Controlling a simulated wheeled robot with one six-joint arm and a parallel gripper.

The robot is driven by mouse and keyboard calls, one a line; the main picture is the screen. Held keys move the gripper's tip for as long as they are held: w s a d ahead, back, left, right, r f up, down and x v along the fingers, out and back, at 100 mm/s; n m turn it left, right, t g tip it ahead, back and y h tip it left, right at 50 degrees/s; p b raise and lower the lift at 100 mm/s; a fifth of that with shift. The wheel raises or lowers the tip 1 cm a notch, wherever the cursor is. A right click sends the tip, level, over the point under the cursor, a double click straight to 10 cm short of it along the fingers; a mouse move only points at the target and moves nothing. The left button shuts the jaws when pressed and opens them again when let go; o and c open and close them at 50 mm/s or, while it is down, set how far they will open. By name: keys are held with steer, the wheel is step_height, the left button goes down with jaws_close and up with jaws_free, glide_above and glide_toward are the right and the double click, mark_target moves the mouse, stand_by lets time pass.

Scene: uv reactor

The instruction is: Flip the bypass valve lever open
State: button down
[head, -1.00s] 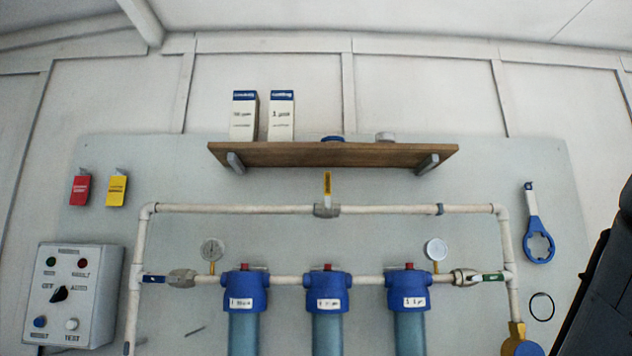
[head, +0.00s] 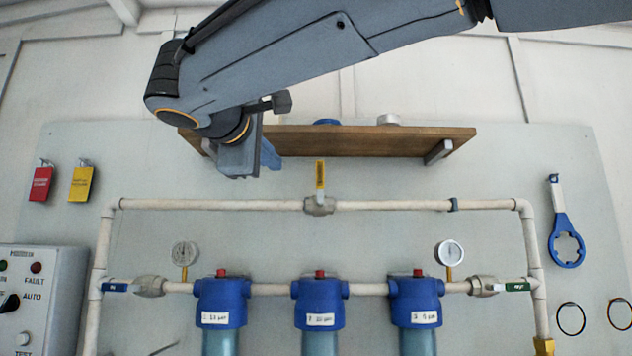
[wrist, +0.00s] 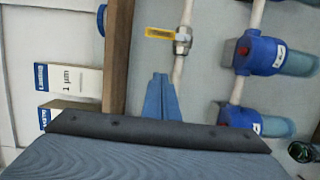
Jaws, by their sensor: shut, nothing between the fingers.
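The bypass valve lever (head: 320,174) is yellow and stands upright on its valve body (head: 319,206), in the middle of the upper white pipe. In the wrist view the yellow lever (wrist: 160,33) lies sideways across the picture at the top, joined to the metal valve body (wrist: 182,40). My gripper (head: 268,164) is left of the lever and a little above the upper pipe, in front of the shelf's left part. Its blue fingers also show in the wrist view (wrist: 160,92), shut with nothing between them and apart from the lever.
A wooden shelf (head: 370,140) juts out above the lever. Blue filter housings (head: 320,303) hang from the lower pipe. Gauges (head: 185,254) stand between the two pipes. A grey control box (head: 40,300) is at the left.

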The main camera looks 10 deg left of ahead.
mark_target(320, 177)
steer(key=shift+s+r, duration=0.15)
steer(key=shift+r, duration=0.3)
steer(key=w+d+p, duration=0.4)
steer(key=w+p, duration=0.1)
steer(key=w, duration=0.6)
steer(key=shift+b, duration=0.3)
